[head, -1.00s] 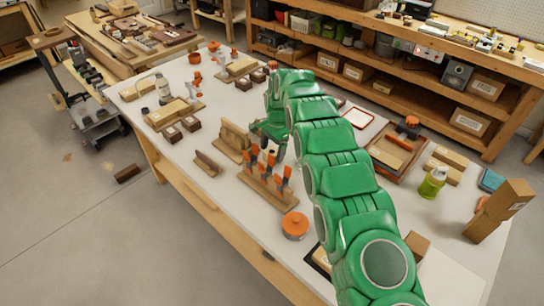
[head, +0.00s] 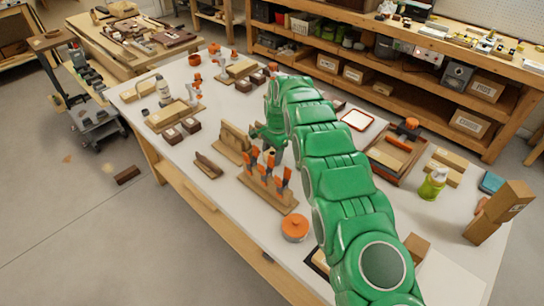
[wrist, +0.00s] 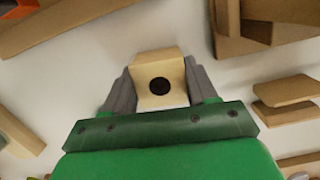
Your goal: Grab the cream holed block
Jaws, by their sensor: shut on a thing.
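The cream holed block (wrist: 160,68) shows in the wrist view as a pale block with a round dark hole in its near face. My gripper (wrist: 160,88) has its grey fingers on both sides of the block, shut on it. In the head view my green gripper (head: 268,136) is over the white table, just right of a wooden upright stand. The block cannot be made out in the head view, where my arm and the things near it cover that spot.
A wooden rack with orange-handled tools (head: 268,184) stands close in front of my gripper. A wooden stand (head: 232,142) is just left of it. An orange-lidded jar (head: 295,227) is nearer the front edge. A framed tray (head: 398,150) lies to the right.

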